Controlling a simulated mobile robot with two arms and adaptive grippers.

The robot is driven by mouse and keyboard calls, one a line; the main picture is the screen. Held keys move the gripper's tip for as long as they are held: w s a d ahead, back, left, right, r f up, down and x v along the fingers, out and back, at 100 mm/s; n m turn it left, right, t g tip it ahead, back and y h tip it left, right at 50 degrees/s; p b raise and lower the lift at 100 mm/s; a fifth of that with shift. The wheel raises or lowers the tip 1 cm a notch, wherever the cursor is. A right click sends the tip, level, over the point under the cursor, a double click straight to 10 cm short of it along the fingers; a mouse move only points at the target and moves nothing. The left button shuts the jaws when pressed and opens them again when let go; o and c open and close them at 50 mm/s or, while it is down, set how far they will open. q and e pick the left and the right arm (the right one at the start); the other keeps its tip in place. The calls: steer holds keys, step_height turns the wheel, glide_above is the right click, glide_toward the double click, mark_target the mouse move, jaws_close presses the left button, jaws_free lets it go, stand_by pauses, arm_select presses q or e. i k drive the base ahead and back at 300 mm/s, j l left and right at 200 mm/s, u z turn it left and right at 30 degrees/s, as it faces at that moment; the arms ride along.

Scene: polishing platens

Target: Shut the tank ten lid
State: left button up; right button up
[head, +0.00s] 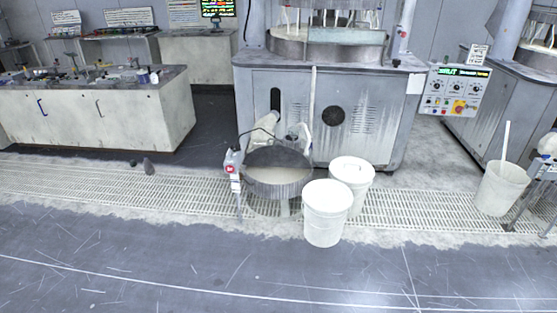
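A round grey slurry tank (279,191) stands on the floor in front of the central polishing machine. A dark half-round panel (282,157), apparently its lid, covers the rear part of the top. The front part looks open, with a pale surface inside. I cannot tell the lid's exact angle, and no number ten is readable on the tank. A small grey control box with a red mark (231,168) stands on a post at the tank's left side. Neither of my grippers is in view.
Two white lidded buckets (327,212) (351,174) stand close at the tank's right. An open pail with a stick (502,189) is at the far right. A workbench (100,118) stands at the left. A floor grating (90,184) runs across; the floor in front is clear.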

mark_target(276, 155)
steer(key=i+j+z, duration=0.2)
steer(key=i+j, duration=0.25)
steer(key=i, duration=0.4)
steer(key=i+j+z, duration=0.2)
steer(key=i+j, duration=0.35)
steer(key=i, duration=0.3)
steer(key=i+j+z, duration=0.2)
steer(key=i+j, duration=0.5)
steer(key=i, duration=0.05)
